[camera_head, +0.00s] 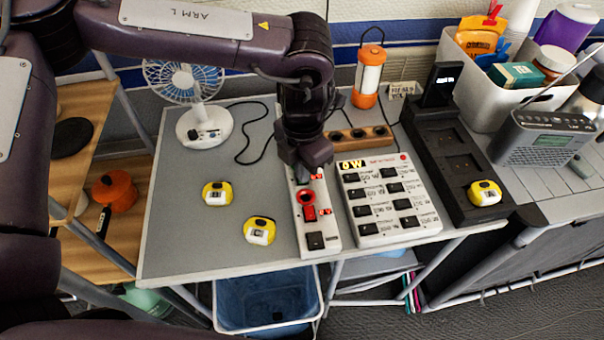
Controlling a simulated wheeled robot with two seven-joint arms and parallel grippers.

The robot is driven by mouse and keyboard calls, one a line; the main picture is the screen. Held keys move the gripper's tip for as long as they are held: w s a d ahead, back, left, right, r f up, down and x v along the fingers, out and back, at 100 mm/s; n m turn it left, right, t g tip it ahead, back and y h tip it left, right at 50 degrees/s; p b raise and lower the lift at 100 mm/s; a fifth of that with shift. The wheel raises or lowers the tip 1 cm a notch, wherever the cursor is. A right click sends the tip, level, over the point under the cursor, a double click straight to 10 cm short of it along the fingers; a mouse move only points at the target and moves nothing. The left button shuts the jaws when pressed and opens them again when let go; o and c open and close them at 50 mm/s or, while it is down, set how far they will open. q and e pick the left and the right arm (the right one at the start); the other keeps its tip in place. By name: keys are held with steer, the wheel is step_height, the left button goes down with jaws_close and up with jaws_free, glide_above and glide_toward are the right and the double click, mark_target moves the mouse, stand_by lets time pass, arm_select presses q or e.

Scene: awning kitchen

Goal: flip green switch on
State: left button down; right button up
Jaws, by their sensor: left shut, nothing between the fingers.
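A narrow white switch box (330,245) lies on the grey table in the camera_head view. It bears a red control (308,200) and a black rocker switch (316,241) near its front end. I cannot make out a green switch; the box's far end is hidden by my gripper. My left gripper (304,178) points down over the far part of this box, just behind the red control. It is shut and empty. I cannot tell whether it touches the box. My right gripper is not in view.
A wider white panel (381,229) with several black switches stands just right of the narrow box. A wooden strip (352,139), an orange lantern (368,77) and a black charging dock (447,160) are behind or beside it. Yellow tape measures (260,231) and a fan (190,85) are left.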

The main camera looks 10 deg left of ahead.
arm_select(q)
steer(key=shift+s+f, duration=0.1)
steer(key=shift+f, duration=0.15)
steer(key=shift+r+p, duration=0.6)
steer(key=shift+r, duration=0.15)
step_height(320, 180, up, 6)
steer(key=p, duration=0.4)
steer(key=shift+f+p, duration=0.15)
steer(key=shift+p, duration=0.15)
steer(key=shift+f, duration=0.1)
